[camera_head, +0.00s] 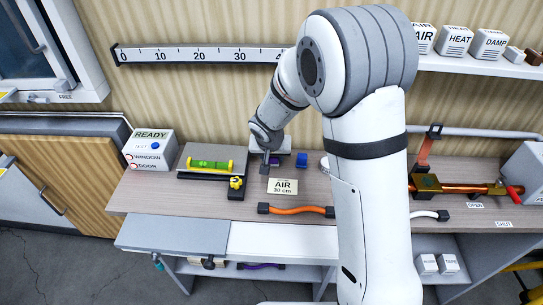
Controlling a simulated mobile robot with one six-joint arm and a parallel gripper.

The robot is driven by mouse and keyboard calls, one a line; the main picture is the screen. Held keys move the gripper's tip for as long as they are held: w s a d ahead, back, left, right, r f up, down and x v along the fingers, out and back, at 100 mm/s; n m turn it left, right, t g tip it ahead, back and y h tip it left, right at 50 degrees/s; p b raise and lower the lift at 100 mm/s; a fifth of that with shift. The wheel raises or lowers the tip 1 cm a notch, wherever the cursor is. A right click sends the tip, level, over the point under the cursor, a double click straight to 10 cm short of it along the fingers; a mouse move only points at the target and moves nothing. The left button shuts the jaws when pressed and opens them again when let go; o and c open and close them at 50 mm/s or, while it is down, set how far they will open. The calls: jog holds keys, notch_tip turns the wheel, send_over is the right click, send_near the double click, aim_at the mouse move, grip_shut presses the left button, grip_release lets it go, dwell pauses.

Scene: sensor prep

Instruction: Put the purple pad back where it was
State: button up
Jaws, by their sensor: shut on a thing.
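My gripper (266,165) points down over the back of the workbench, just behind the AIR card (283,187). It is shut on the purple pad (274,161), of which only a small purple patch shows beside the fingers. The rest of the pad is hidden by the gripper. I cannot tell whether the pad touches the bench or what lies under it.
An orange cable (297,210) lies in front. My arm hides the bench's middle right.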

jog(key=o, duration=0.9)
jog(key=shift+o, duration=0.2)
jog(key=shift+s+r, duration=0.1)
jog(key=shift+r, duration=0.4)
jog(key=d+v, duration=0.1)
jog(key=v, duration=1)
jog(key=s+d+r+g, duration=0.1)
jog(key=s+d+r, duration=0.1)
jog(key=s+d, duration=0.6)
jog(key=s+d+r, duration=0.3)
jog(key=s+d, duration=0.5)
jog(key=s, duration=0.5)
jog(key=shift+s+g+y, duration=0.3)
jog(key=shift+s+g, duration=0.1)
